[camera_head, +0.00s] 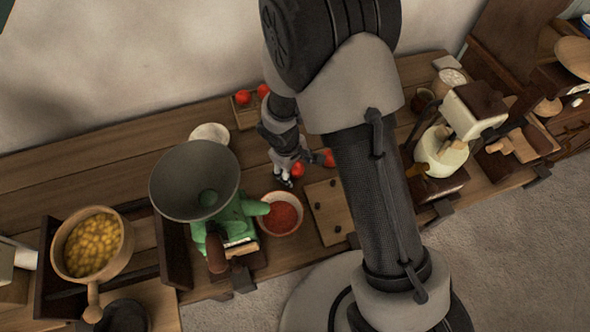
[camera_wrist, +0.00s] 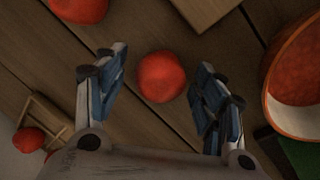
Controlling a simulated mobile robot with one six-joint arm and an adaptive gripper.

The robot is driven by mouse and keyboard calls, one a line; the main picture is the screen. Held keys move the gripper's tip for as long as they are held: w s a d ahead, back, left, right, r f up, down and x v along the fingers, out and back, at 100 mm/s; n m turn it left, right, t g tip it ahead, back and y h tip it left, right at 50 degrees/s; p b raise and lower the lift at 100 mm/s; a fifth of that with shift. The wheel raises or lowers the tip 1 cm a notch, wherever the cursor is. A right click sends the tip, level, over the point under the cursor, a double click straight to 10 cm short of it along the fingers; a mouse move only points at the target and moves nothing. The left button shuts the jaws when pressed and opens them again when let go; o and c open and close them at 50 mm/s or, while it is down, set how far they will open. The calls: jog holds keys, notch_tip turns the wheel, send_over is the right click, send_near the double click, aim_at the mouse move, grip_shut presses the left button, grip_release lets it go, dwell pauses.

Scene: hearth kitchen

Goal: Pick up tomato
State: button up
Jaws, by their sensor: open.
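A red tomato (camera_wrist: 162,77) lies on the wooden counter, between and a little beyond the open fingers of my gripper (camera_wrist: 157,90) in the wrist view. Neither finger clearly touches it, though the right finger is close. In the head view that tomato (camera_head: 297,169) shows beside my gripper (camera_head: 287,178). A second tomato (camera_wrist: 80,8) lies apart on the counter at the top left of the wrist view; it shows partly in the head view (camera_head: 328,158), beside my arm. More tomatoes (camera_head: 243,97) sit on a small wooden tray (camera_head: 247,119) near the wall.
A bowl of red contents (camera_head: 297,225) stands close by, and its rim fills the right of the wrist view (camera_wrist: 268,75). A cutting board (camera_head: 328,212) lies near the front edge. A green device with a dark bowl (camera_head: 170,190) stands left, a cream grinder (camera_head: 470,112) right.

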aim_at(295, 168)
jog(key=shift+r, duration=0.1)
jog(key=c, duration=1.2)
jog(key=shift+r, duration=0.1)
notch_tip(295, 168, up, 20)
jog(key=p, duration=0.8)
jog(key=shift+d, duration=0.1)
